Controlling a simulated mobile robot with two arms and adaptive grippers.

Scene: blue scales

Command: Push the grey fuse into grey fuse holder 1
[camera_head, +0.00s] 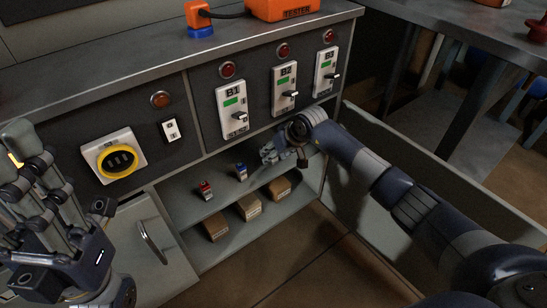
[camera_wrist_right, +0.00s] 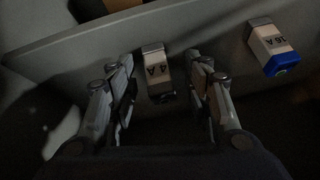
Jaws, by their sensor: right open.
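In the right wrist view, a light grey fuse marked "4 A" (camera_wrist_right: 157,75) stands between the spread fingers of my right gripper (camera_wrist_right: 160,85). The fingers sit either side of it, apart from it. In the head view, my right gripper (camera_head: 283,152) reaches into the upper shelf (camera_head: 222,187) of the cabinet and hides the grey fuse. My left gripper (camera_head: 65,182) is at the left edge with its fingers spread and nothing visible between them. I cannot make out which part is grey fuse holder 1.
A blue-ended fuse (camera_head: 241,171), marked "16 A" in the wrist view (camera_wrist_right: 270,47), and a red fuse (camera_head: 206,190) stand on the same shelf. Breakers B1 (camera_head: 234,108), B2 (camera_head: 284,88) and B3 (camera_head: 326,72) are above; an open door (camera_head: 430,150) is right.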

